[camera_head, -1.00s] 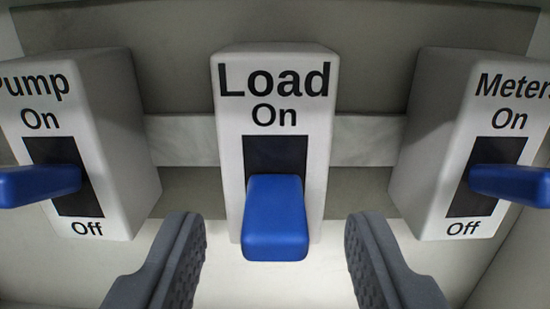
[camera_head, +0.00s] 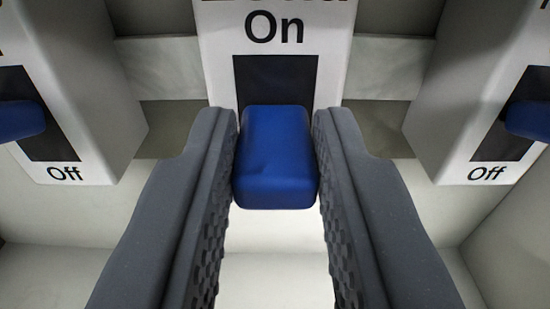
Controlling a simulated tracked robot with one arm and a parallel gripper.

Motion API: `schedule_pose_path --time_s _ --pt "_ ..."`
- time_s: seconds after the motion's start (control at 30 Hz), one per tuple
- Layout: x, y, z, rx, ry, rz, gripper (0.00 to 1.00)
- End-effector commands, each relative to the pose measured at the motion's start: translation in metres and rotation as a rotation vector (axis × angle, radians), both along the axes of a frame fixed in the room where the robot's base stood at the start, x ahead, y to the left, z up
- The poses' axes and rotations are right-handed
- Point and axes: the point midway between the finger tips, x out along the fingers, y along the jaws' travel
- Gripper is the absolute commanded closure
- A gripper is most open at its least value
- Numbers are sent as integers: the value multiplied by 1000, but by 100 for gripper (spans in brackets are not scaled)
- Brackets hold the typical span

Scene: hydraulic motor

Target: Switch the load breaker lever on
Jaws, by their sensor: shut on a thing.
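The blue load breaker lever (camera_head: 275,160) sticks out toward me from the dark slot of the white load breaker box (camera_head: 222,60). "On" is printed above the slot, and the word above it is cut off by the top edge. The lever covers the lower part of the slot and hides any label below it. My gripper (camera_head: 277,165) has one grey, ridged finger on each side of the lever and is shut on it.
A white box with a blue lever (camera_head: 20,120) stands on the left and another with a blue lever (camera_head: 530,119) on the right, each with "Off" below its slot. Gaps separate these boxes from the middle one. A pale surface lies below.

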Motion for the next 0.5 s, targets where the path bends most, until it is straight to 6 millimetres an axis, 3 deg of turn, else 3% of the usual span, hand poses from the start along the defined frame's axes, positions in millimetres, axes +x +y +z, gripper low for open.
schedule_pose_path --time_s 0.2,0.5 --pt "1 0 11 1 122 0 100" --pt "2 0 9 0 201 1 100"
